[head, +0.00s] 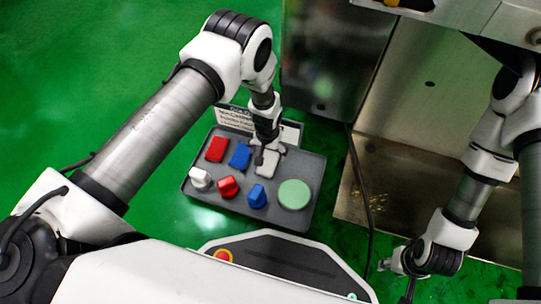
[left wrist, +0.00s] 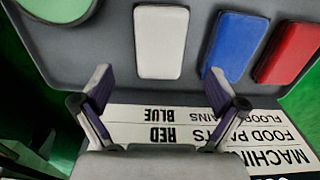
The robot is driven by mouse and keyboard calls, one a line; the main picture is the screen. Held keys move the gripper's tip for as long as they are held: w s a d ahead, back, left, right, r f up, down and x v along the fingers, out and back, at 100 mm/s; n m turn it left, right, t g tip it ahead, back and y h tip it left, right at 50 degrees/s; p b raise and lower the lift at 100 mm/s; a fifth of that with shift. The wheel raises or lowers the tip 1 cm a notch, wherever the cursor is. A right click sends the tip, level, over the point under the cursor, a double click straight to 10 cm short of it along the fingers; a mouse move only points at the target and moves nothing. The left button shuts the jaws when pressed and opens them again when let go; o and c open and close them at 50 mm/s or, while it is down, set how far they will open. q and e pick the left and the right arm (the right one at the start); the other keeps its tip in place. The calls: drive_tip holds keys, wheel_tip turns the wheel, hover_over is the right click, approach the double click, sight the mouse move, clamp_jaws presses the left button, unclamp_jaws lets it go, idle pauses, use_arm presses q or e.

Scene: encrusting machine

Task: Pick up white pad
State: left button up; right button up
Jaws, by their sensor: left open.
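The white pad (left wrist: 161,42) lies flat on the grey tray (left wrist: 115,35), beside the blue pad (left wrist: 234,47) in the left wrist view. In the head view the white pad (head: 268,165) is partly hidden by my left gripper (head: 267,152). My left gripper is open and empty; in the left wrist view its fingers (left wrist: 160,88) stand apart, just short of the white pad's near edge. My right gripper (head: 392,265) hangs at the lower right, away from the tray, and its jaw state is unclear.
The tray also holds a red pad (head: 217,149), a green disc (head: 294,194), and white (head: 200,179), red (head: 228,187) and blue (head: 257,196) knob-like pieces. A printed sign (left wrist: 170,130) stands at the tray's back edge. A metal machine (head: 430,110) is at the right.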

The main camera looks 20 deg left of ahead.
sight(268, 162)
use_arm(q)
wheel_tip(268, 162, down, 7)
drive_tip(key=b, duration=0.4)
drive_tip(key=shift+r, duration=0.4)
drive_tip(key=c, duration=1.2)
drive_tip(key=shift+c, duration=0.2)
drive_tip(key=shift+s, duration=0.1)
